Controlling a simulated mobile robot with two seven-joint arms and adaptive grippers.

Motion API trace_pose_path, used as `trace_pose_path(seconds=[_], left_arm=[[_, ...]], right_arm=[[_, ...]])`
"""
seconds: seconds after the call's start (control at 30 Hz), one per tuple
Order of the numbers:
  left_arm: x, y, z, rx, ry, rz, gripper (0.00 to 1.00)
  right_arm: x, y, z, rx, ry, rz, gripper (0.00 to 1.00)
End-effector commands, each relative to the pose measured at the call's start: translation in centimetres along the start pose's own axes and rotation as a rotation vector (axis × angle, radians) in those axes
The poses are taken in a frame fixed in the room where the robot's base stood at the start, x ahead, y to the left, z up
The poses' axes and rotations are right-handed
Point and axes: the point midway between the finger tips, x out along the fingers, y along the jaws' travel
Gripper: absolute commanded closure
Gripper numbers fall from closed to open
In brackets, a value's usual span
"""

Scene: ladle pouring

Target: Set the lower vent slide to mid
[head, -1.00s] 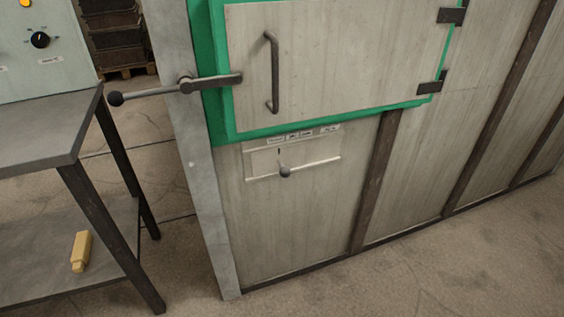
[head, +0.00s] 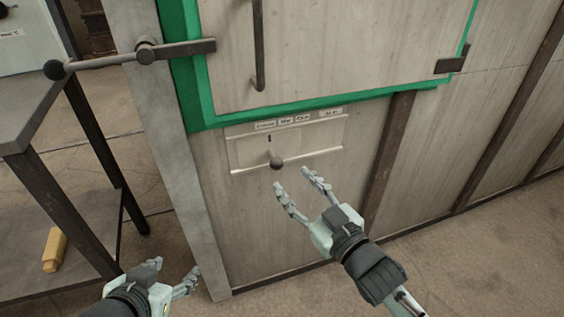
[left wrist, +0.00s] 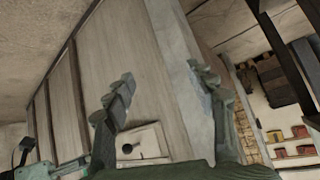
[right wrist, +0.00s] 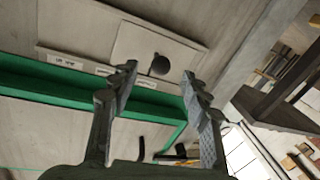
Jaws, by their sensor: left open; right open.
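The lower vent slide is a pale plate (head: 310,143) in a frame on the grey cabinet front, below the green-edged door. Its round dark knob (head: 276,161) sits left of centre, under a row of small labels (head: 287,122). The knob also shows in the right wrist view (right wrist: 160,65), ahead of and between the fingertips. My right gripper (head: 291,180) is open, just below and right of the knob in the head view, with nothing in it. My left gripper (head: 172,275) is open and empty at the lower left, away from the slide. The label text is too small to read surely.
The door has a vertical handle (head: 258,45) and a latch lever with a ball end (head: 130,57). A metal bench (head: 40,105) stands at the left, with a yellow block (head: 55,250) on its lower shelf. Floor at the lower right is clear.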

Motion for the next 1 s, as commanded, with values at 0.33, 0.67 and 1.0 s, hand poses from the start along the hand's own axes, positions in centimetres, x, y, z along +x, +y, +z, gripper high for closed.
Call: trace_pose_path(seconds=[0.33, 0.67, 1.0], left_arm=[[0.0, 0.6, -1.4, -0.001, 0.061, 0.013, 0.44], [0.0, 1.1, -2.5, -0.003, 0.111, 0.024, 0.44], [0.0, 1.2, -2.5, -0.003, 0.112, 0.025, 0.44]], right_arm=[[4.9, -0.2, -0.6, -0.001, 0.019, -0.005, 0.53], [7.7, -0.2, -0.5, -0.001, 0.015, -0.006, 0.53], [7.7, -0.2, -0.5, -0.001, 0.014, -0.005, 0.66]])
